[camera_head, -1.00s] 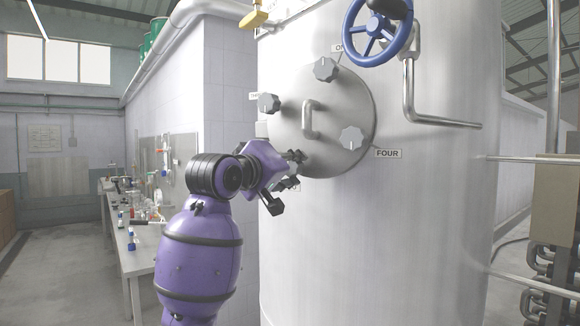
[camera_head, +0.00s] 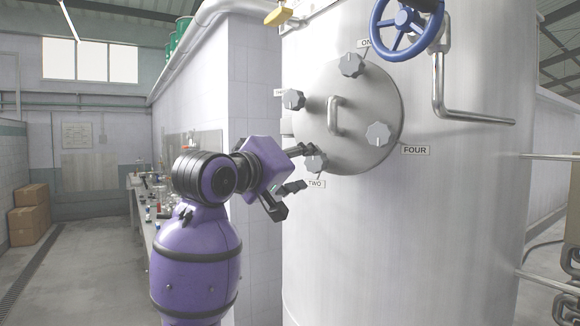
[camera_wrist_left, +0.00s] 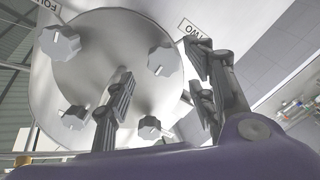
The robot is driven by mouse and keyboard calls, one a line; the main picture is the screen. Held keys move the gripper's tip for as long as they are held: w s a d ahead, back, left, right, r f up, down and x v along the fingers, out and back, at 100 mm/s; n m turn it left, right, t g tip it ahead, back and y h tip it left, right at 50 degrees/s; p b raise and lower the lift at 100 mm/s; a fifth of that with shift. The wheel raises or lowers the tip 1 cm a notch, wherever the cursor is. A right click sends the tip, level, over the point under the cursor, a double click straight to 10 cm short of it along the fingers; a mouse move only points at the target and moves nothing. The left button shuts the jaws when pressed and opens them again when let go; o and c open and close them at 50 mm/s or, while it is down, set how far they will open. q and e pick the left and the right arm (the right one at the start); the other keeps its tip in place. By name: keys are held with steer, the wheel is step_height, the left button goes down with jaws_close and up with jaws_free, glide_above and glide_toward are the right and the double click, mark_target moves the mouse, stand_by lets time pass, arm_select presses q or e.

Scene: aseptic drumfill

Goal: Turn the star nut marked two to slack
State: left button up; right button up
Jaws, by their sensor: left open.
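The star nut marked two (camera_head: 315,162) is a grey lobed knob at the bottom of the round steel hatch (camera_head: 362,100), beside the "TWO" label (camera_head: 315,184). My left gripper (camera_head: 300,169) is open and empty, its fingers just left of this nut, one above and one below. In the left wrist view, nut two (camera_wrist_left: 163,58) shows in the gap between the spread fingers (camera_wrist_left: 160,70). Whether a finger touches it, I cannot tell. A light pointer mark shows on the nut in the wrist view. My right gripper is not in view.
Other star nuts sit at the hatch's top (camera_head: 351,65), left (camera_head: 293,99) and right (camera_head: 378,134), around a bar handle (camera_head: 333,116). A blue handwheel (camera_head: 406,28) and bent steel pipe (camera_head: 470,115) stand above right. A cluttered bench (camera_head: 146,205) lies behind at left.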

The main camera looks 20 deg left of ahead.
arm_select(q)
steer(key=shift+v, duration=2.35)
steer(key=shift+d, duration=0.1)
